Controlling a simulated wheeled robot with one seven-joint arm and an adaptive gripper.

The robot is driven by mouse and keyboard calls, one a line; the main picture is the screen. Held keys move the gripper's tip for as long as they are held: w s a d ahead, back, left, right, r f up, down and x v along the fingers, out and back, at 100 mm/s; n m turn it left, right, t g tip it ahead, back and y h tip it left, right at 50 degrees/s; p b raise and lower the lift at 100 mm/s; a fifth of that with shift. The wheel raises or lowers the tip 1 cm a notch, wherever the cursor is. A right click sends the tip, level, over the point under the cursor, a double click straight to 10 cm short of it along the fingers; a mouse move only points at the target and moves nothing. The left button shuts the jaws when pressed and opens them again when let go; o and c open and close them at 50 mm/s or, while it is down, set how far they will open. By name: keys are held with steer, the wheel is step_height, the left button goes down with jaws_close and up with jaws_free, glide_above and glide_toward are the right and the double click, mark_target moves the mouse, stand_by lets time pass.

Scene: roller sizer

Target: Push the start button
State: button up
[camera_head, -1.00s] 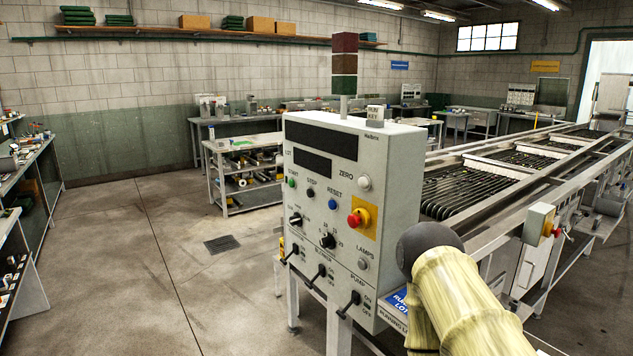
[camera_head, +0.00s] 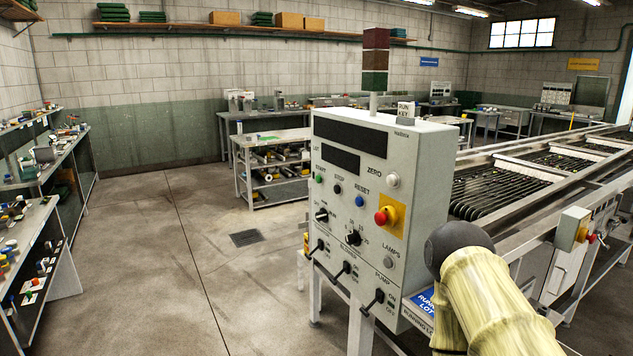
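The grey control box (camera_head: 420,165) stands right of the picture's middle with its panel facing me. The green start button (camera_head: 319,178) is at the panel's left, under the label START. The black stop button (camera_head: 337,189) and the blue reset button (camera_head: 360,201) sit to its right. A red emergency knob on a yellow plate (camera_head: 385,216) is further right. Part of my arm, with a dark rounded end, shows at the lower right in front of the box's lower right side. My gripper's fingers are not seen.
A roller conveyor (camera_head: 500,190) runs back to the right behind the box. Shelves with small parts (camera_head: 45,215) line the left side. A workbench (camera_head: 270,140) stands behind the box. The concrete floor (camera_head: 190,260) between the shelves and the box is clear.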

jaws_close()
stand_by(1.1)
